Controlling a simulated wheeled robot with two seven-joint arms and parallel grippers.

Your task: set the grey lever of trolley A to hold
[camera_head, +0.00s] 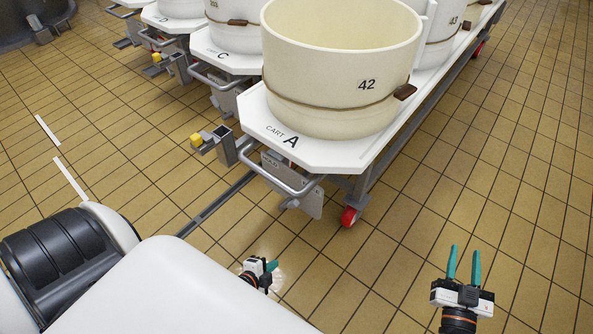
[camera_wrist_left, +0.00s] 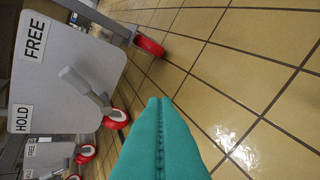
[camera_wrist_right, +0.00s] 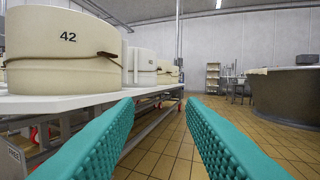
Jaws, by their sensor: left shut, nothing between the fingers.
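Trolley A (camera_head: 313,150) is a white cart marked "CART A" with a cream vat numbered 42 (camera_head: 335,75) on it. Below its front handle hangs a grey plate (camera_head: 305,198), seen close in the left wrist view (camera_wrist_left: 75,50) with FREE and HOLD labels. A grey lever (camera_wrist_left: 85,88) sticks out from this plate; I cannot tell for sure which label it is set to. My left gripper (camera_head: 272,266) is shut and empty, low in front of the trolley, apart from the lever; its teal fingers (camera_wrist_left: 158,105) are pressed together. My right gripper (camera_head: 464,262) is open and empty, over the floor at right.
Trolley C (camera_head: 225,58) and others stand in a row behind trolley A. A yellow-tipped coupling (camera_head: 200,140) sticks out left of trolley A. A red wheel (camera_head: 349,216) stands under its near corner. The tiled floor at right (camera_head: 500,150) is clear.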

